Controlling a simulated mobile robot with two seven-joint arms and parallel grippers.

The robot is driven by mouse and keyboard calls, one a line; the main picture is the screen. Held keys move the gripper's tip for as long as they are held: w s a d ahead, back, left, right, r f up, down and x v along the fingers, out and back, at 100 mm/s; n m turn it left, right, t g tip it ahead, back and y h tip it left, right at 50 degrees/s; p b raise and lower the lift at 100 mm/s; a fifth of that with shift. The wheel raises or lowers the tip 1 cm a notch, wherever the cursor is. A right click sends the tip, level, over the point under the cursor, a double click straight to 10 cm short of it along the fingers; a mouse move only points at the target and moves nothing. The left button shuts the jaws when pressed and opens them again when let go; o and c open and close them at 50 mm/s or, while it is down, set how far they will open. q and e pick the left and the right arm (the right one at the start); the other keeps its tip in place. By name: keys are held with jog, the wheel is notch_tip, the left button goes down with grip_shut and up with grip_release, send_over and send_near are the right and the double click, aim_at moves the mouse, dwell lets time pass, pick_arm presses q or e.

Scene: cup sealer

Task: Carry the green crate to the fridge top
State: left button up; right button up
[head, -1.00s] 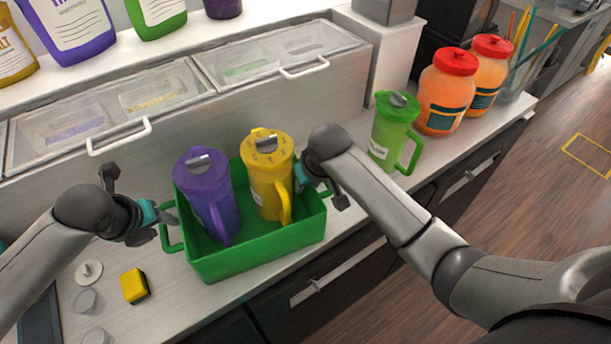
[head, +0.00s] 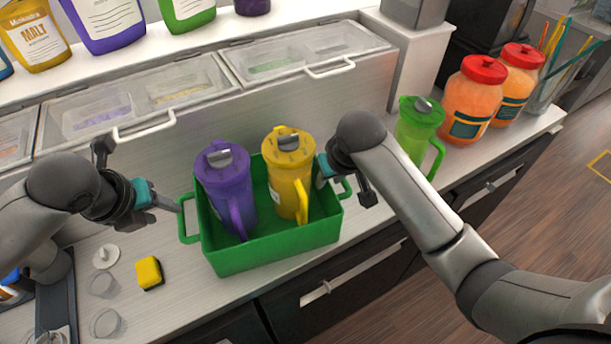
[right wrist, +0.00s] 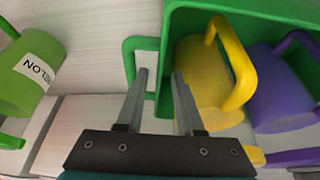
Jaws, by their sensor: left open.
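The green crate (head: 275,256) stands on the counter near its front edge. It holds a purple pitcher (head: 225,185) on the left and a yellow pitcher (head: 289,178) on the right. My left gripper (head: 172,203) is open and empty, just left of the crate's left handle (head: 188,222). My right gripper (head: 328,172) is at the crate's right end. In the right wrist view its fingers (right wrist: 160,85) are apart, over the right handle (right wrist: 130,62) and the crate's end wall, with a gap showing between them. The fridge top is not clearly identifiable.
A green pitcher (head: 417,130) and two orange jars (head: 474,102) stand to the right. A yellow sponge (head: 149,272) and small clear cups (head: 105,322) lie at front left. Lidded bins (head: 175,88) with handles line the back.

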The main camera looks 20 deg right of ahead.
jog(key=v, duration=0.7)
jog(key=shift+r, duration=0.1)
